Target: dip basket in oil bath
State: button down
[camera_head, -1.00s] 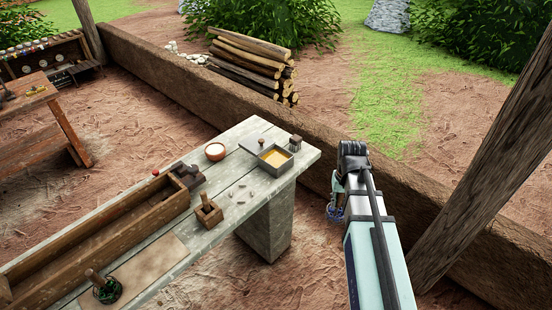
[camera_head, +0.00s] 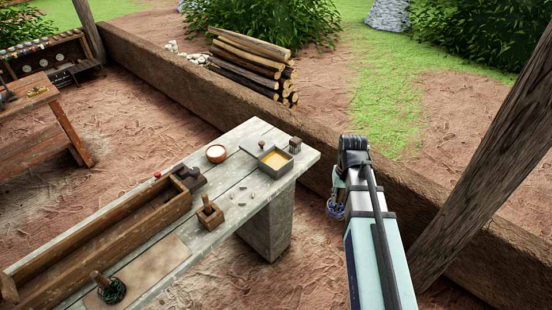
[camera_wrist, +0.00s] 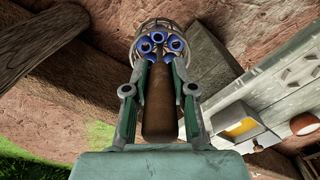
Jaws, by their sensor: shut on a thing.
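My gripper (camera_wrist: 160,95) is shut on the brown wooden handle (camera_wrist: 160,120) of a wire basket (camera_wrist: 160,28), seen in the wrist view. Several blue ring-like pieces sit inside the basket. In the head view the basket (camera_head: 335,208) hangs off the right end of the table, below my arm, and is small there. My gripper's fingers are mostly hidden in that view. The oil bath (camera_head: 276,160), a grey square tray with yellow-amber liquid, stands at the table's right end, left of the basket and apart from it. It also shows at lower right in the wrist view (camera_wrist: 240,128).
The grey plank table (camera_head: 240,180) also bears a white-filled bowl (camera_head: 216,153), a small wooden block holder (camera_head: 210,213), a long wooden trough (camera_head: 110,240) and a small dark box (camera_head: 295,144) behind the bath. A low mud wall and a wooden post (camera_head: 490,150) stand near my arm.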

jog(key=shift+r+p, duration=1.5)
jog(key=shift+r, duration=0.9)
jog(key=shift+r+p, duration=0.6)
jog(key=shift+r, duration=0.9)
